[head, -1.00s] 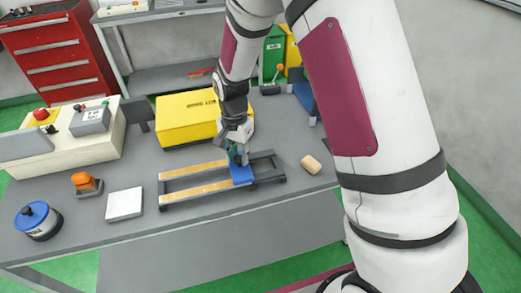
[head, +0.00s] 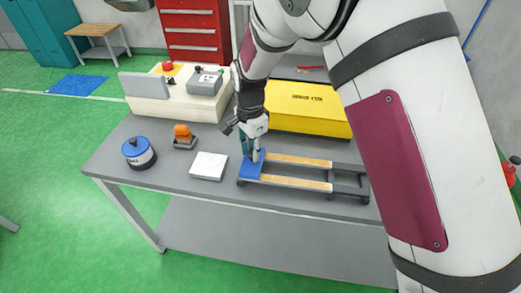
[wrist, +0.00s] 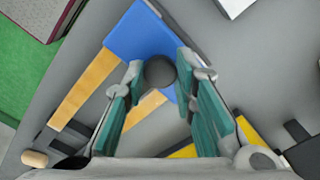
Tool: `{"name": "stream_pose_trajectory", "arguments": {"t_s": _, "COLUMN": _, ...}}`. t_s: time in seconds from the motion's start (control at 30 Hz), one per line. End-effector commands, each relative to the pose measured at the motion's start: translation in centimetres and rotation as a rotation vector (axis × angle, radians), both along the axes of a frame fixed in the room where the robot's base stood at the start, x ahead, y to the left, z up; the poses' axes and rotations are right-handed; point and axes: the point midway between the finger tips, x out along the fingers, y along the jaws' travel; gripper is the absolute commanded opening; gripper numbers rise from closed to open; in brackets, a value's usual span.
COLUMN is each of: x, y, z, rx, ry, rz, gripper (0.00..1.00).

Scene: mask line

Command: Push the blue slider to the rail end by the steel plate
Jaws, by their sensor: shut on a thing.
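The blue slider (head: 249,169) sits at the left end of the rail (head: 300,182), the end beside the pale steel plate (head: 209,165). The plate lies flat on the bench, a small gap left of the rail. My gripper (head: 253,152) reaches down onto the slider. In the wrist view its teal-padded fingers (wrist: 160,66) are shut on the slider's dark round knob (wrist: 159,73). The slider's blue plate (wrist: 143,34) shows beyond the knob, with pale wooden strips running back from it.
A yellow case (head: 305,108) stands behind the rail. A blue-topped canister (head: 139,153) and an orange-topped piece (head: 183,136) stand left of the plate. A cream control box (head: 165,103) is at the back left. A wooden peg (wrist: 34,158) lies past the rail's other end.

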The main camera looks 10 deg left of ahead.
Motion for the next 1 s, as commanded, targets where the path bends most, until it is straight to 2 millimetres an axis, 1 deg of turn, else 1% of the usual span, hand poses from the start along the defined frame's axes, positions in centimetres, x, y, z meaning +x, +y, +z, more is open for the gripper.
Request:
{"name": "stream_pose_trajectory", "arguments": {"t_s": 0.03, "x": 0.0, "y": 0.5, "z": 0.1, "rx": 0.007, "ry": -0.004, "rz": 0.003, "gripper": 0.0}}
{"name": "stream_pose_trajectory", "arguments": {"t_s": 0.3, "x": 0.0, "y": 0.8, "z": 0.1, "rx": 0.012, "ry": -0.006, "rz": 0.004, "gripper": 0.0}}
{"name": "stream_pose_trajectory", "arguments": {"t_s": 0.33, "x": 0.0, "y": 0.8, "z": 0.1, "rx": 0.012, "ry": -0.006, "rz": 0.004, "gripper": 0.3}}
{"name": "stream_pose_trajectory", "arguments": {"t_s": 0.37, "x": 0.0, "y": 0.8, "z": 0.1, "rx": 0.013, "ry": -0.007, "rz": 0.004, "gripper": 0.36}}
{"name": "stream_pose_trajectory", "arguments": {"t_s": 0.4, "x": 0.0, "y": 0.8, "z": 0.1, "rx": 0.013, "ry": -0.007, "rz": 0.004, "gripper": 0.46}}
{"name": "stream_pose_trajectory", "arguments": {"t_s": 0.67, "x": 0.0, "y": 0.5, "z": 0.1, "rx": 0.008, "ry": -0.005, "rz": 0.002, "gripper": 0.46}}
{"name": "stream_pose_trajectory", "arguments": {"t_s": 0.77, "x": 0.0, "y": 0.4, "z": 0.3, "rx": 0.008, "ry": -0.005, "rz": 0.002, "gripper": 0.46}}
{"name": "stream_pose_trajectory", "arguments": {"t_s": 0.87, "x": 0.1, "y": 0.5, "z": 1.2, "rx": 0.008, "ry": -0.006, "rz": 0.002, "gripper": 0.46}}
{"name": "stream_pose_trajectory", "arguments": {"t_s": 1.0, "x": 0.1, "y": 0.5, "z": 3.7, "rx": 0.009, "ry": -0.008, "rz": 0.002, "gripper": 0.46}}
